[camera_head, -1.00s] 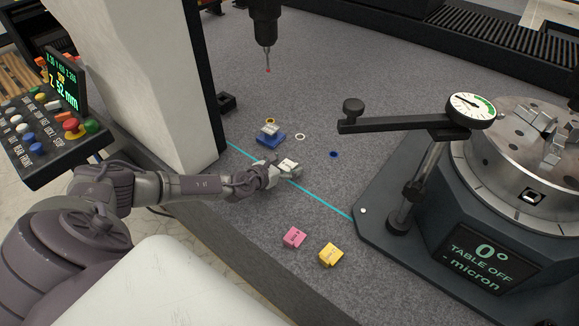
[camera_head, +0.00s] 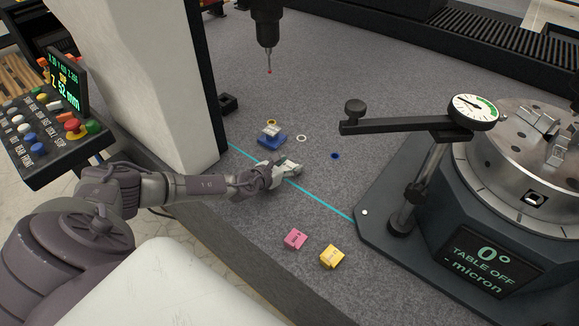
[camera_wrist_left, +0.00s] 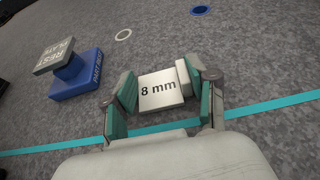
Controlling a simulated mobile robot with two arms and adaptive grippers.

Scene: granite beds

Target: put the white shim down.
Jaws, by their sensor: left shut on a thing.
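The white shim (camera_wrist_left: 158,91), a square block marked "8 mm", sits between the green-padded fingers of my left gripper (camera_wrist_left: 160,93) in the left wrist view. The gripper is shut on it. In the head view my left gripper (camera_head: 287,170) is low over the grey granite, at the teal line (camera_head: 316,197). There the fingers mostly hide the shim. Whether the shim touches the granite is hard to tell. My right gripper is in neither view.
A blue block with a grey rest plate (camera_head: 271,136) stands just behind the gripper. A white ring (camera_head: 301,138) and a blue ring (camera_head: 335,156) lie beyond. Pink (camera_head: 295,239) and yellow (camera_head: 331,256) blocks lie in front. The rotary table (camera_head: 480,230) stands right; a probe (camera_head: 268,70) hangs above.

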